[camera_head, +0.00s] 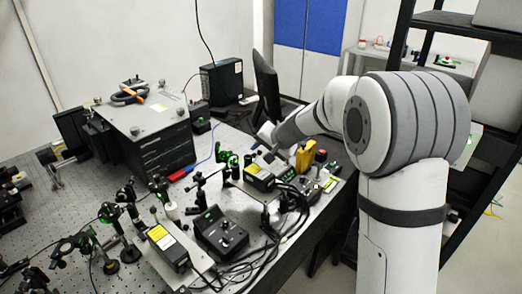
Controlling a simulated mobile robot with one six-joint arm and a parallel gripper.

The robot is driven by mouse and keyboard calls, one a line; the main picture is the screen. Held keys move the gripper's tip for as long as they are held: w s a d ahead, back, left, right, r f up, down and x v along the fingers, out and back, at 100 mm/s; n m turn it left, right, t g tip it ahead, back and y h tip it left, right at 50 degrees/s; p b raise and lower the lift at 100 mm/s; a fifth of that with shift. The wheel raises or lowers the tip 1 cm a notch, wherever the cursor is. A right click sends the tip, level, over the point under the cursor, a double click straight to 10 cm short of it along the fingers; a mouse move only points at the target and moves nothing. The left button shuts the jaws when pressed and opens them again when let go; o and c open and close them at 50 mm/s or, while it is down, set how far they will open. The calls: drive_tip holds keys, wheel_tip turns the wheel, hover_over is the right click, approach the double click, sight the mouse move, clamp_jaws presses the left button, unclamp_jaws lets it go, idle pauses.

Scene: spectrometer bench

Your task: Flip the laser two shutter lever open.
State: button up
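Two dark laser-like boxes with yellow labels stand on the bench: one nearer box (170,247) at the lower middle and one farther box (258,175) near the center. I cannot read which is laser two. No shutter lever can be made out clearly at this size. My arm reaches in from the right, and my gripper (268,146) is small and partly lost among dark parts, just behind and above the farther box. I cannot tell whether its fingers are open or shut, or whether they touch anything.
A black control box (221,232) with knobs sits between the two laser boxes, with loose cables on its right. Optic posts (128,210) crowd the left.

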drive_tip(key=shift+w+a+f, duration=0.15)
drive_tip(key=shift+f, duration=0.15)
drive_tip(key=shift+c, duration=0.6)
clamp_jaws()
drive_tip(key=shift+w+d+f+m+g+y+b, duration=0.25)
drive_tip(key=shift+g+y+b, duration=0.25)
drive_tip(key=shift+b, duration=0.35)
